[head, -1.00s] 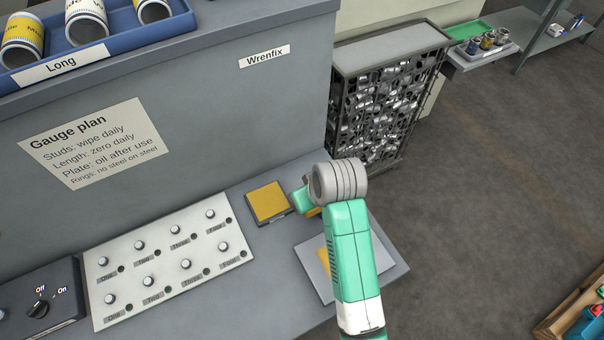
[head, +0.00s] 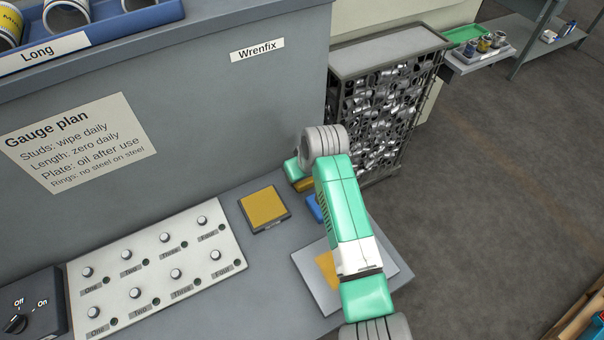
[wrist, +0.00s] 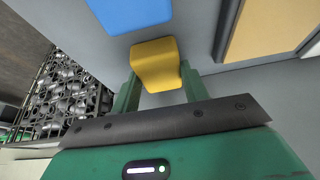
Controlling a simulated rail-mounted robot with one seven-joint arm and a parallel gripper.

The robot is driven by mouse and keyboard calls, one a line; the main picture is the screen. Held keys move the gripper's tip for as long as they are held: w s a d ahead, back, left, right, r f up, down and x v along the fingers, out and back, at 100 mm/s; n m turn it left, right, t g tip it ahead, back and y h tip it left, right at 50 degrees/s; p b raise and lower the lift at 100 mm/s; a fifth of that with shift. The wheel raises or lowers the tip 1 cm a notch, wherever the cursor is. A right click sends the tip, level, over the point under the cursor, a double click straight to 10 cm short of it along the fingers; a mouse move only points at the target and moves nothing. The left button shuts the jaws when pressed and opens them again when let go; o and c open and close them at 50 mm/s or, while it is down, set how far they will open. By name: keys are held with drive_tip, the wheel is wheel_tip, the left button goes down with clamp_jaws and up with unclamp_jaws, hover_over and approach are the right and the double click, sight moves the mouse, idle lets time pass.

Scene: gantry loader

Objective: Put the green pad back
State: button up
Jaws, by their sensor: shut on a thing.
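My gripper (wrist: 158,78) is shut on a yellow block (wrist: 156,62), which sits between its two green fingers in the wrist view. In the head view the yellow block (head: 303,185) shows partly below my gripper (head: 297,174), near the bench's back right. A blue block (head: 314,208) lies on the bench just in front, partly hidden by my arm; it also shows in the wrist view (wrist: 130,12). A square yellow pad (head: 264,206) sits in a dark holder to the left. I see no green pad on the bench.
A grey plate with a yellow patch (head: 312,282) lies at the bench's right, partly behind my arm. A panel of knobs (head: 155,268) is to the left. A grey upright wall (head: 190,110) stands behind. A rack of metal parts (head: 385,115) stands beyond the bench.

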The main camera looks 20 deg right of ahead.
drive_tip(key=shift+w+r, duration=0.1)
drive_tip(key=o, duration=0.9)
drive_tip(key=p+v, duration=0.4)
drive_tip(key=v, duration=0.8)
